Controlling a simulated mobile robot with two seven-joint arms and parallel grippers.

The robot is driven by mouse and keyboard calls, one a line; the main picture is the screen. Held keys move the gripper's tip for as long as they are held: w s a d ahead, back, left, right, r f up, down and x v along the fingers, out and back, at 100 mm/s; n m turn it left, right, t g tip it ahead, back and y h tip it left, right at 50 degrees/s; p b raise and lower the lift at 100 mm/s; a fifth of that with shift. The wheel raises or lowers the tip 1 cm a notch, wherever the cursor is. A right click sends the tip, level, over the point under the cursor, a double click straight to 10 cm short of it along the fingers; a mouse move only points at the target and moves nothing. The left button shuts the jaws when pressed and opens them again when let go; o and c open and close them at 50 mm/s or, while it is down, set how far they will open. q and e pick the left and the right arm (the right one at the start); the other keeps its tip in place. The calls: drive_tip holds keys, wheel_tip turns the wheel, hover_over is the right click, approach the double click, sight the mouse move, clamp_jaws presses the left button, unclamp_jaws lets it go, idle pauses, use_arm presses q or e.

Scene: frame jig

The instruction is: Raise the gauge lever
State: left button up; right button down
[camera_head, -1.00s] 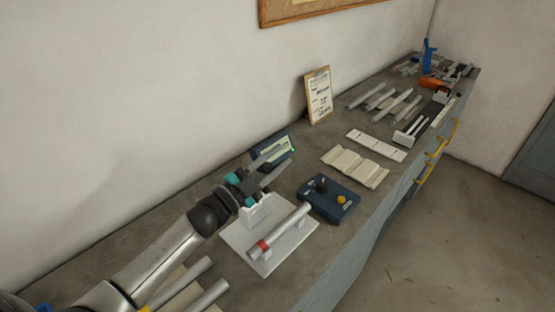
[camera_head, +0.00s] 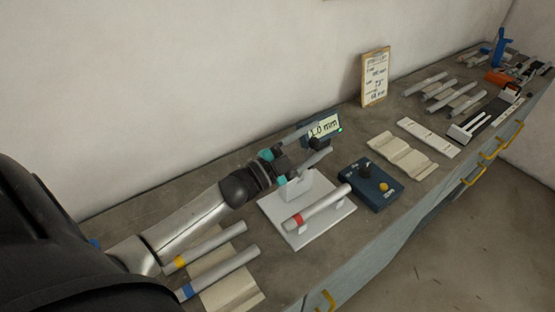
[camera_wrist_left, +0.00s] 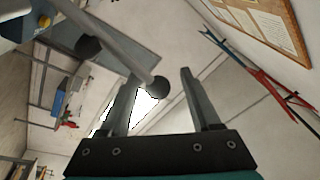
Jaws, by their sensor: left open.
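The gauge has a white base plate (camera_head: 333,219) with a white upright post (camera_head: 292,187) on it. A grey tube with a red band (camera_head: 318,208) rests across supports on the plate. My left gripper (camera_head: 321,140) is open above the gauge, level with the post's top. A dark round knob (camera_head: 319,144) shows between its fingers. In the left wrist view a grey lever rod (camera_wrist_left: 112,43) ends in this dark knob (camera_wrist_left: 159,87), between the open fingers (camera_wrist_left: 158,80) and not visibly clamped. The lever's pivot is hidden. My right gripper is not in view.
A display (camera_head: 324,127) reading about "1.0 mm" stands behind the gripper. A blue control box (camera_head: 371,187) with a black knob and yellow button sits right of the gauge. Tubes with yellow (camera_head: 208,246) and blue (camera_head: 222,272) bands lie at front left. A clipboard (camera_head: 375,77) leans on the wall.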

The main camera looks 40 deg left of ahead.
use_arm(q)
drive_tip(key=b+v, duration=0.1)
drive_tip(key=v, duration=1.1)
drive_tip(key=shift+s, duration=0.25)
